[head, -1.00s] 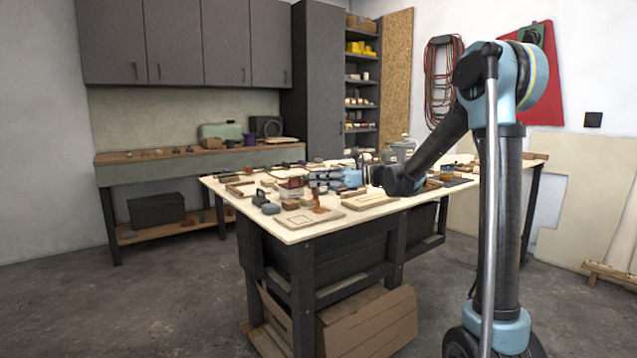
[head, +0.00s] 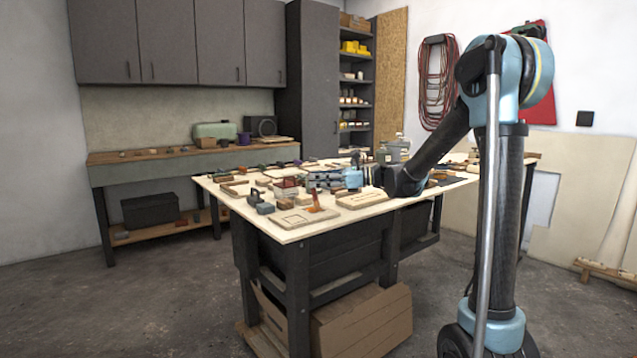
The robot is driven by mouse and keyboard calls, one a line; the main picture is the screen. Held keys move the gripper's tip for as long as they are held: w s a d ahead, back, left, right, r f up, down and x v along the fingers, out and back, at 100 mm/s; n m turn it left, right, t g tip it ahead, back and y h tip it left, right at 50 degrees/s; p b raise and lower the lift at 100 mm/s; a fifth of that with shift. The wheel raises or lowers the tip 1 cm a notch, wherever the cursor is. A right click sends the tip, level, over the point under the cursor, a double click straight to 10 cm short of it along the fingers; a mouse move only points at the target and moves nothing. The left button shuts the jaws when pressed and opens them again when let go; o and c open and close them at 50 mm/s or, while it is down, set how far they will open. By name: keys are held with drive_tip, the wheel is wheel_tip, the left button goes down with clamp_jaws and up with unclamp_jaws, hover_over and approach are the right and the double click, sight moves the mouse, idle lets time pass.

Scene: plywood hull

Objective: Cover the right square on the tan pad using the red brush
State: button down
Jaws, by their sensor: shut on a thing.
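The tan pad (head: 279,223) lies flat at the near left corner of the plywood table, with a square outline on its left part. My gripper (head: 311,181) reaches in from the right, level and low over the pad. It is shut on the red brush (head: 314,197), a small orange-red upright shape pointing down at the pad's right part. The fingers look small and partly blend with objects behind. The right square is hard to make out under the brush and an orange-red patch; I cannot tell how much of it is coloured, or whether the bristles touch.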

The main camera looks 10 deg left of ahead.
drive_tip(key=shift+s+d+f, duration=0.1)
drive_tip(key=shift+s+d, duration=0.5)
drive_tip(key=shift+s, duration=0.05)
drive_tip(key=shift+s+d, duration=0.7)
drive_tip(key=shift+d, duration=0.15)
drive_tip(key=shift+w+a, duration=0.1)
drive_tip(key=shift+w+a, duration=0.7)
drive_tip(key=shift+a, duration=0.15)
drive_tip(key=shift+w+a, duration=0.75)
drive_tip(key=shift+a, duration=0.05)
